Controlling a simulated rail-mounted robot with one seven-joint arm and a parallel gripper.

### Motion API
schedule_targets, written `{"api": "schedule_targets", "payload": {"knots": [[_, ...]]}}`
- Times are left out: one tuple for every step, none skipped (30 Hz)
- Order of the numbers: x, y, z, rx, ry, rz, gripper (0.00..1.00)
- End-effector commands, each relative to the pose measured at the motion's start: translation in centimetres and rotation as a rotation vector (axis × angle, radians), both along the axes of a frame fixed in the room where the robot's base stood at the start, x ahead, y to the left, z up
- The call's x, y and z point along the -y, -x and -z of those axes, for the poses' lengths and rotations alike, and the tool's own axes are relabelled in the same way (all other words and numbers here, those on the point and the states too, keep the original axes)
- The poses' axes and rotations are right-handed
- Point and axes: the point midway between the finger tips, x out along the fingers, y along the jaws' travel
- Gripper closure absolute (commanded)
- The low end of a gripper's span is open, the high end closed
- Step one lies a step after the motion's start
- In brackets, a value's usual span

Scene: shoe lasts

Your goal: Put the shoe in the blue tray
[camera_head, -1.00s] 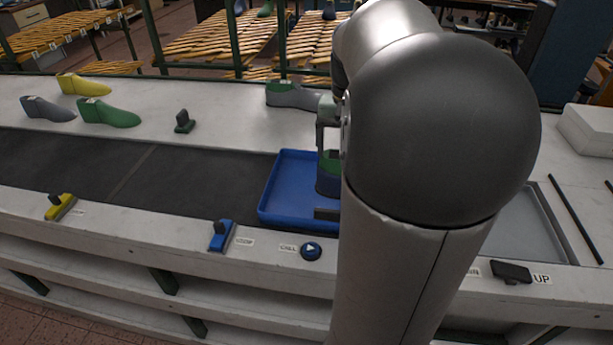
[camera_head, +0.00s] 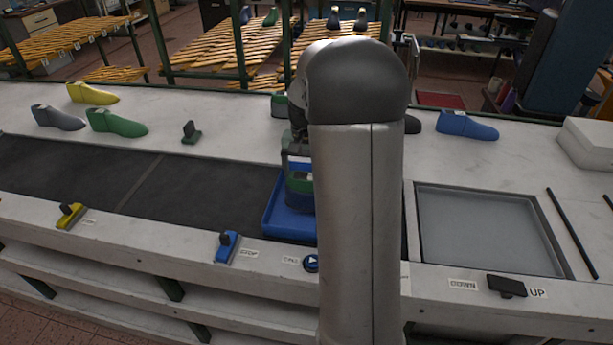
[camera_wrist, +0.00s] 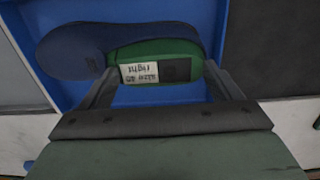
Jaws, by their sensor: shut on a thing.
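A dark blue and green shoe last (camera_wrist: 75,50) with a white label reading "right" is between the two fingers of my gripper (camera_wrist: 158,74) in the wrist view. The fingers are shut on its green top part. The blue tray (camera_wrist: 190,12) shows around and beneath it. In the head view the blue tray (camera_head: 283,222) sits at the end of the dark belt, partly covered by my arm. The shoe (camera_head: 303,186) shows over the tray, beside my arm. I cannot tell whether it touches the tray floor.
Grey, yellow and green lasts (camera_head: 117,122) stand at the back left. A blue last (camera_head: 467,125) stands at the back right. A recessed grey panel (camera_head: 485,230) lies right of my arm. Yellow (camera_head: 70,215) and blue (camera_head: 227,246) levers line the front edge.

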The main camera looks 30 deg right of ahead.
Motion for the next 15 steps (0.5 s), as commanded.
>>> {"api": "schedule_targets", "payload": {"knots": [[0.0, -0.1, 0.6, -0.003, -0.001, -0.001, 0.86], [0.0, -0.1, 1.0, -0.003, -0.001, -0.001, 0.86], [0.0, -0.1, 1.5, -0.002, -0.001, -0.001, 0.86], [0.0, -0.1, 1.9, -0.002, -0.001, -0.001, 0.86], [0.0, -0.1, 2.2, -0.001, 0.000, -0.001, 0.86], [0.0, -0.1, 2.6, -0.001, 0.000, -0.001, 0.86], [0.0, 0.0, 2.7, -0.001, 0.000, -0.001, 0.86], [0.0, 0.0, 2.9, -0.001, 0.001, -0.001, 0.86], [0.0, -0.1, 2.9, 0.001, 0.001, -0.001, 0.86], [0.0, -0.1, 2.9, 0.001, 0.001, -0.001, 0.86], [0.0, -0.1, 2.9, 0.001, 0.001, -0.001, 0.86], [0.0, -0.1, 2.9, 0.001, 0.001, -0.001, 0.86], [0.0, -0.1, 2.9, 0.001, 0.001, -0.001, 0.86], [0.0, -0.1, 2.9, 0.001, 0.001, -0.001, 0.86], [0.0, -0.1, 2.9, 0.001, 0.001, -0.001, 0.86]]}}
